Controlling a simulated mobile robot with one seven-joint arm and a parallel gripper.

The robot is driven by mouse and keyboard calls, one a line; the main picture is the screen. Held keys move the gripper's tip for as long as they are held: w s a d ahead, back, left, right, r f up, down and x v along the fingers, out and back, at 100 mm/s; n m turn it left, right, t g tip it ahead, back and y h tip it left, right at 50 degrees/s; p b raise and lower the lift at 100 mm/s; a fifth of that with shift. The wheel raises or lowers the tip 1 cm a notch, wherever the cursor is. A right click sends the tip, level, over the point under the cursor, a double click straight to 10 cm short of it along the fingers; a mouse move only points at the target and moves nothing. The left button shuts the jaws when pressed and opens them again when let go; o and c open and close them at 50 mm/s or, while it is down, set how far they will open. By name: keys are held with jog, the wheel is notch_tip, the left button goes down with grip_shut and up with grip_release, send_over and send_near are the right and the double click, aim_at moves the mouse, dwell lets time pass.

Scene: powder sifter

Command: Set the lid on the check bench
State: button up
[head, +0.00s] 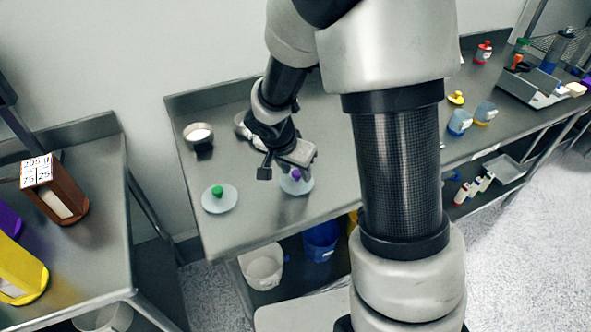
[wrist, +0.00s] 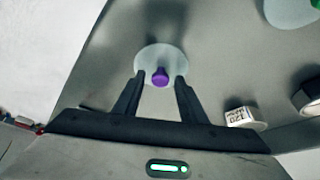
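A pale round lid with a purple knob (head: 295,174) lies on the middle steel bench; the lid (wrist: 150,60) and its purple knob (wrist: 160,77) also show in the wrist view. A second pale lid (head: 219,204) with a green knob lies to its left. My gripper (head: 287,172) is over the purple-knobbed lid. In the wrist view my gripper (wrist: 160,82) is open, with the purple knob between its fingertips and a gap on each side. I cannot tell the height of the fingertips over the lid. No check bench is labelled.
The middle bench (head: 235,230) also carries a small metal cup (head: 198,134) with white contents. A separate left bench (head: 95,245) holds a brown block (head: 54,190) with a numbered card. A white labelled piece (wrist: 244,117) shows in the wrist view. Bottles stand at the right.

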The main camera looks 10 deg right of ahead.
jog(key=shift+r+p, duration=0.35)
jog(key=shift+r, duration=0.05)
jog(key=v, duration=1.1)
jog(key=s+d+r+n+t+y, duration=0.1)
jog(key=s+r+n, duration=0.3)
jog(key=s+r, duration=0.2)
jog(key=s+d+r+n+t+y, duration=0.1)
jog(key=s+d+r+n+y, duration=0.1)
jog(key=s+r+n, duration=0.2)
jog(key=s+r, duration=0.3)
jog(key=s, duration=0.4)
jog(key=shift+s+d+n+p, duration=0.15)
jog(key=shift+s+n+p, duration=0.15)
jog(key=shift+p, duration=0.1)
jog(key=shift+r, duration=0.15)
